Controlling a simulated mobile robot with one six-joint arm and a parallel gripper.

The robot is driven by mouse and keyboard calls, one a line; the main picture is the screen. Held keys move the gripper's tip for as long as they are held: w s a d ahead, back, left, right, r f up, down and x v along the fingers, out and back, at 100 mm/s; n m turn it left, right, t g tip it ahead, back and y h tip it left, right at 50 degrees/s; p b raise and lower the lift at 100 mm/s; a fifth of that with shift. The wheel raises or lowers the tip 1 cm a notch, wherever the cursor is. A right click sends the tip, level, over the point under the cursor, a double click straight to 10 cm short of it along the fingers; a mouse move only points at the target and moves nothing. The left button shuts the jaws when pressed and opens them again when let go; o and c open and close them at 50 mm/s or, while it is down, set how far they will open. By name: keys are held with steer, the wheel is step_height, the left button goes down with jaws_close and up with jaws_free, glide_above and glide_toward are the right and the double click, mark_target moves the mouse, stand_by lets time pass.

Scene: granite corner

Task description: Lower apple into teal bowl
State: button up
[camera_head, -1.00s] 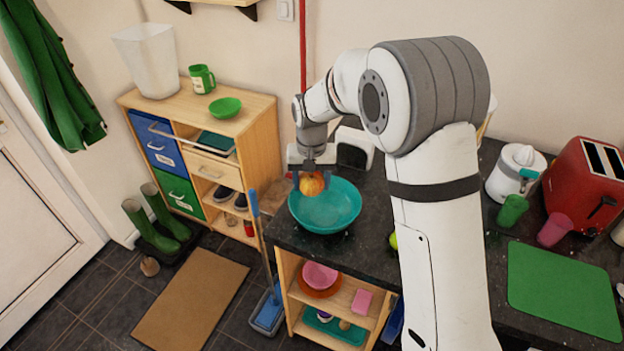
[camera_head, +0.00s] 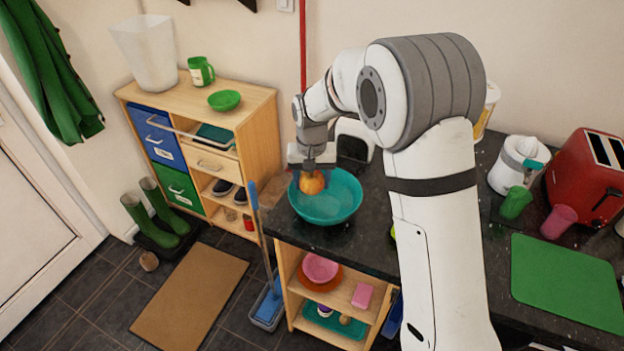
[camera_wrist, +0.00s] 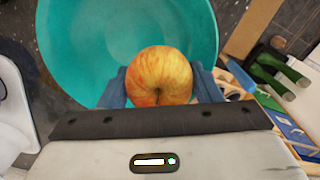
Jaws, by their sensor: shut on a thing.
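The red and yellow apple (camera_head: 312,182) is held in my gripper (camera_head: 311,180), which is shut on it. In the wrist view the apple (camera_wrist: 160,76) sits between the two blue fingers, stem side toward the camera. The teal bowl (camera_head: 340,207) stands upright on the dark counter near its left end. The apple shows over the left back part of the bowl in the head view. In the wrist view the bowl (camera_wrist: 75,45) lies beyond the apple. I cannot tell whether the apple touches the bowl.
A white appliance (camera_head: 355,142) stands just behind the bowl. A red toaster (camera_head: 590,175), white juicer (camera_head: 517,165), green cup (camera_head: 515,203), pink cup (camera_head: 558,221) and green mat (camera_head: 566,281) are on the counter at right.

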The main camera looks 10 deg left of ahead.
steer(key=shift+f, duration=0.1)
stand_by(0.3)
steer(key=o, duration=1.1)
step_height(320, 180, up, 8)
steer(key=shift+d+b, duration=0.1)
steer(key=shift+b, duration=0.6)
steer(key=s+d+r, duration=0.4)
steer(key=d+r, duration=0.1)
steer(key=d, duration=0.3)
steer(key=s+d+m+t, duration=0.1)
steer(key=s+d, duration=0.7)
steer(key=s, duration=0.2)
steer(key=s+d+m+t, duration=0.1)
steer(key=s+d+t, duration=0.1)
steer(key=s+d, duration=0.6)
steer(key=s, duration=0.2)
steer(key=shift+s+d, duration=0.2)
steer(key=shift+s, duration=0.15)
